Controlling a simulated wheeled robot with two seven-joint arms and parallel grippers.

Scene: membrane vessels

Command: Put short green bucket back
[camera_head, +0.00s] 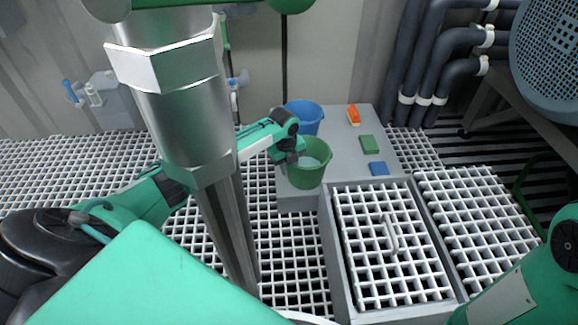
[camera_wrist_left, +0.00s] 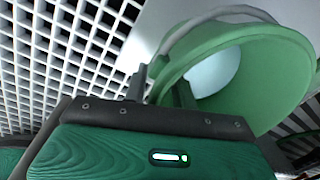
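The short green bucket (camera_head: 312,170) stands or hangs at the front left corner of a grey ledge; I cannot tell if its base touches. A pale patch shows inside it. My left gripper (camera_head: 292,150) is at its left rim. In the left wrist view the bucket (camera_wrist_left: 275,80) opens toward the camera, its grey handle (camera_wrist_left: 225,12) arching over the rim. There the left gripper's dark fingers (camera_wrist_left: 162,90) are on either side of the near rim; whether they press on it is unclear. My right gripper is not in view.
A blue bucket (camera_head: 303,116) stands just behind the green one. An orange brush-like item (camera_head: 353,115), a green block (camera_head: 369,144) and a blue block (camera_head: 378,168) lie on the grey ledge (camera_head: 340,145). A grated hatch (camera_head: 385,250) is in front; pipes (camera_head: 425,65) rise behind right.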

